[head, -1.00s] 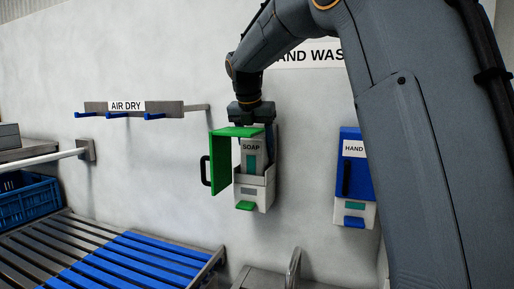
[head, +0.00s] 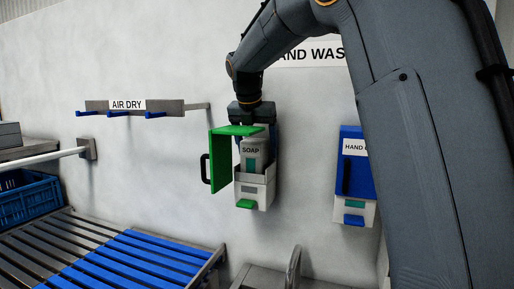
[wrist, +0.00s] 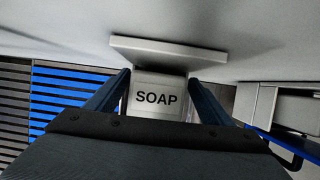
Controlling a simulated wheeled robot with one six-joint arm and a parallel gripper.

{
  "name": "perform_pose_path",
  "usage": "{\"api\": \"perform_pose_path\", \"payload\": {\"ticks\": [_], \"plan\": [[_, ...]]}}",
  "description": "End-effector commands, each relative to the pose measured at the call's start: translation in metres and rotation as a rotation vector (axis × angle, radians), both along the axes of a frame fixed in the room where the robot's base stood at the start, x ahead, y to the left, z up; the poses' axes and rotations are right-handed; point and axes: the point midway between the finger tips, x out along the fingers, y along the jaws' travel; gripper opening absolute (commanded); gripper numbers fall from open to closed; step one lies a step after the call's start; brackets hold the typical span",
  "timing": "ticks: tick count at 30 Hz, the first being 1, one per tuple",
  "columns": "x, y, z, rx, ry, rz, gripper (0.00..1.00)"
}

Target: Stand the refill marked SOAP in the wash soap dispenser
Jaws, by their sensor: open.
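The soap dispenser (head: 265,191) is on the wall with its green cover (head: 219,165) swung open to the left. The grey-white refill marked SOAP (head: 251,152) stands upright in it, its lower part hidden behind the dispenser's front wall. In the wrist view the refill's SOAP face (wrist: 157,98) shows between my two fingers. My gripper (head: 252,120) is above the refill, pointing down, with its fingers open on either side of it. The fingertips are partly hidden in the head view.
A second dispenser with a blue cover (head: 351,158) hangs to the right. An AIR DRY rail (head: 140,107) with blue hooks is on the wall to the left. A slatted blue and grey bench (head: 130,259) lies below left, beside a blue crate (head: 28,203). A tap (head: 293,268) rises below.

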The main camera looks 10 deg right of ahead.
Motion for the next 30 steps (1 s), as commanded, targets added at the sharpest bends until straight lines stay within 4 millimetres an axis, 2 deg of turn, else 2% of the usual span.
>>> {"api": "perform_pose_path", "payload": {"ticks": [1, 5, 8, 15, 21, 25, 30], "plan": [[-0.003, -0.001, -0.015, -0.002, 0.027, -0.002, 0.75], [-0.002, -0.001, -0.008, -0.002, 0.025, -0.001, 0.75], [-0.004, 0.001, 0.006, -0.002, 0.022, -0.001, 0.75], [-0.020, 0.013, 0.056, -0.001, 0.014, 0.000, 0.75], [-0.032, 0.021, 0.092, -0.001, 0.013, 0.001, 0.75], [-0.037, 0.024, 0.106, -0.001, 0.014, 0.001, 0.75], [-0.040, 0.025, 0.114, -0.002, 0.014, -0.001, 0.75]]}}
